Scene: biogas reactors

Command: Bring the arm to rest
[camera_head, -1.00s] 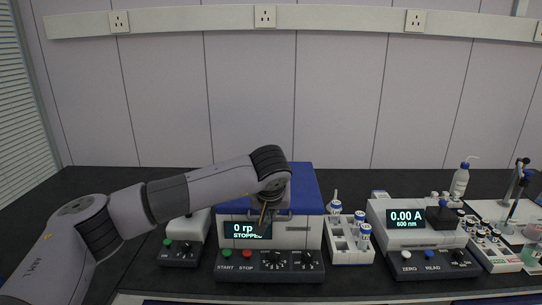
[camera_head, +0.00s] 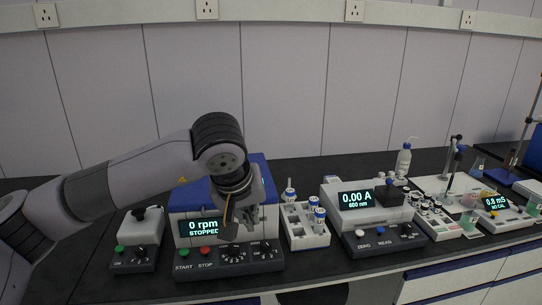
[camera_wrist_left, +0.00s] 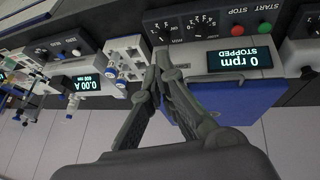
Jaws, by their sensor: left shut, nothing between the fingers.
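My left arm reaches in from the left in the head view. My left gripper (camera_head: 229,222) hangs downward in front of the blue-lidded centrifuge (camera_head: 183,200), over its front face. The centrifuge display reads 0 rpm, STOPPED. In the left wrist view, which is upside down, my left gripper (camera_wrist_left: 163,62) has its fingers shut with nothing between them, and the centrifuge (camera_wrist_left: 245,100) lies just beyond them. I cannot tell whether the fingers touch its front. My right gripper is not in view.
Right of the centrifuge stand a white tube rack (camera_head: 307,237) with several blue-and-white capped tubes and a photometer (camera_head: 362,213) reading 0.00 A. A small white device (camera_head: 139,238) stands to the left. A wash bottle (camera_head: 403,160) stands behind. The bench front is narrow.

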